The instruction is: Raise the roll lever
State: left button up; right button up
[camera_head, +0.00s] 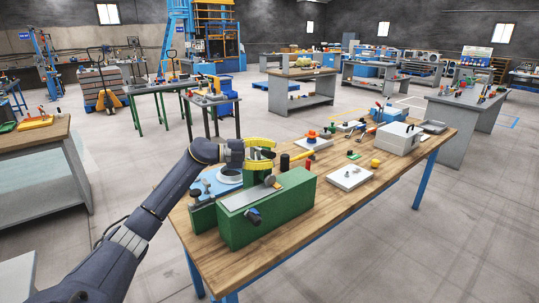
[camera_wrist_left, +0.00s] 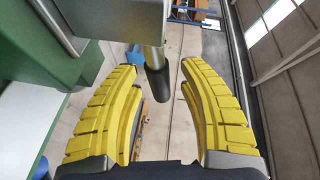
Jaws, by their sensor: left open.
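The green tube expander (camera_head: 265,205) sits on the near left part of the wooden workbench, with a grey top. In the left wrist view, a metal lever with a black grip (camera_wrist_left: 157,80) comes down from a grey block (camera_wrist_left: 88,15) beside a green housing (camera_wrist_left: 35,50). My left gripper (camera_head: 272,153) is over the back of the machine, its yellow fingers open. In the wrist view the black grip lies between the fingertips of my left gripper (camera_wrist_left: 158,68), with gaps on both sides. In the head view I cannot clearly pick out this lever. My right gripper is not in view.
A white plate (camera_head: 350,178), a yellow round object (camera_head: 375,163) and a grey box (camera_head: 399,139) stand further right on the bench (camera_head: 330,220). The bench's near right part is clear.

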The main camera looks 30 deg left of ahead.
pick_arm(q)
jog(key=shift+c, duration=0.4)
grip_shut()
